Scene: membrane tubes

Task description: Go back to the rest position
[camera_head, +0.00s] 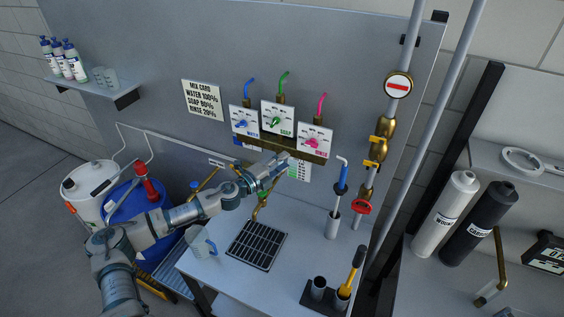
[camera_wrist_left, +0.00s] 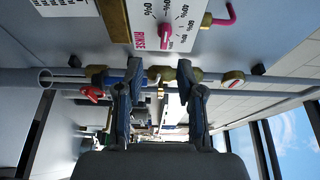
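My left arm comes in from the left of the head view and reaches toward the back panel. My left gripper (camera_head: 277,168) is in front of and just below the dispenser panel with the blue, green and pink knobs. In the left wrist view my left gripper (camera_wrist_left: 156,80) has its two fingers apart, with nothing held between them. The pink-knobbed rinse dispenser (camera_head: 315,140) is close by, up and to the right of the gripper; it also shows in the left wrist view (camera_wrist_left: 178,22). My right gripper is in neither view.
A clear jug (camera_head: 203,243) stands left of the black drain grate (camera_head: 257,245) on the bench. A vertical pipe with brass valves (camera_head: 378,140) and a red wheel rises at right. White and blue drums (camera_head: 90,183) stand left. A black holder (camera_head: 322,296) sits at the front.

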